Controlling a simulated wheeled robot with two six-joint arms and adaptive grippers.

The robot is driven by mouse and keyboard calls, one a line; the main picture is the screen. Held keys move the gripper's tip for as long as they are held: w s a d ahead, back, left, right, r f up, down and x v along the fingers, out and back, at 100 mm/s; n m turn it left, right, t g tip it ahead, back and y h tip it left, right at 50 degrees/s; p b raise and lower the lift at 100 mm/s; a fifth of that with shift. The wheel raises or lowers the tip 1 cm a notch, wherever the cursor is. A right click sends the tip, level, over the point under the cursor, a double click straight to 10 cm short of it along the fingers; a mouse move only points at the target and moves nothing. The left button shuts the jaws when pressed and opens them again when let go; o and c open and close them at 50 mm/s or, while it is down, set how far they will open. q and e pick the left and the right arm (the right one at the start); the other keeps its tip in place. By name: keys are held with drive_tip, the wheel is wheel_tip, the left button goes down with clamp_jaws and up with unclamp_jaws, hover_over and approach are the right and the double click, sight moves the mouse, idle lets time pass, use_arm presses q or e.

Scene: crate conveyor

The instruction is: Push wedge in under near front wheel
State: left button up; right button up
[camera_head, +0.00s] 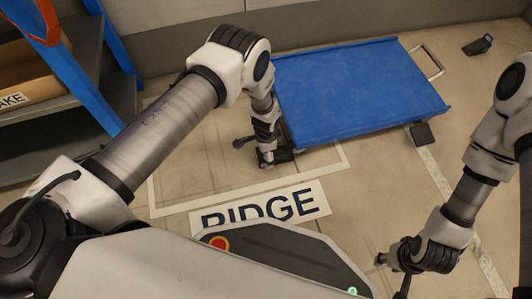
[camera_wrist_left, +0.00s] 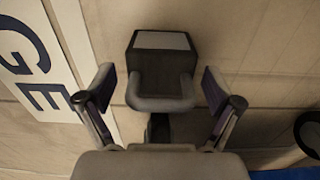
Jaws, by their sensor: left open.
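A dark wedge (camera_wrist_left: 161,45) with a loop handle lies on the floor in the left wrist view. My left gripper (camera_wrist_left: 160,88) is open, its fingers on either side of the handle. In the head view my left gripper (camera_head: 267,160) points down beside the near left corner of the blue cart (camera_head: 355,85), and a dark shape, likely the wedge (camera_head: 283,156), shows there. A dark round wheel (camera_wrist_left: 309,132) stands at the right edge of the wrist view, apart from the wedge. My right gripper (camera_head: 388,258) is low at the right; its fingers are too small to judge.
A dark block (camera_head: 422,133) sits at the cart's near right corner. Another dark wedge (camera_head: 478,45) lies at the far right. A floor sign (camera_head: 262,206) is in front of the cart. A shelf (camera_head: 60,115) stands at the left.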

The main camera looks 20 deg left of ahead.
use_arm(q)
wheel_tip(320, 180, up, 11)
drive_tip(key=shift+r, duration=0.15)
idle(0.5)
